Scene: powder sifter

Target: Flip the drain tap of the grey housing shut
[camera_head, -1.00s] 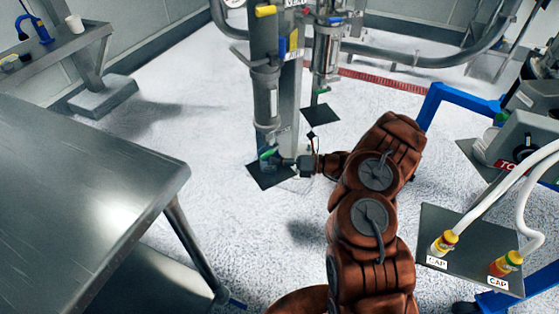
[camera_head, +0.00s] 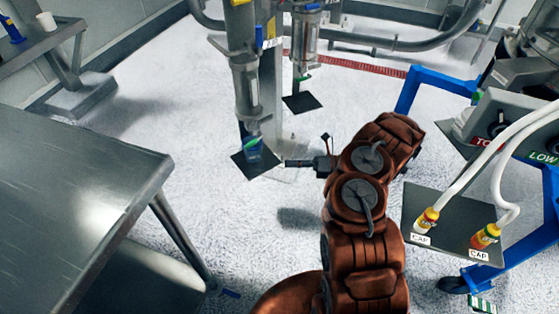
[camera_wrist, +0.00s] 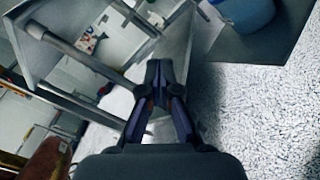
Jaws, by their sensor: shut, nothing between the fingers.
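A tall grey housing (camera_head: 245,88) stands at the top middle of the head view. A small green tap (camera_head: 251,143) shows at its lower end; whether its lever is open or shut is too small to tell. A blue container (camera_head: 254,152) is just below it, above a dark square plate (camera_head: 250,170); it also shows in the wrist view (camera_wrist: 248,12). A second grey housing (camera_head: 304,40) with a green tap (camera_head: 302,79) stands behind to the right. My gripper (camera_head: 287,163) is shut and empty, right of the first tap and apart from it. It also shows in the wrist view (camera_wrist: 159,68).
A steel table (camera_head: 75,190) fills the left. A blue frame (camera_head: 425,80) and a dark shelf (camera_head: 445,210) with capped white hoses are on the right. Another dark plate (camera_head: 301,102) lies under the second housing.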

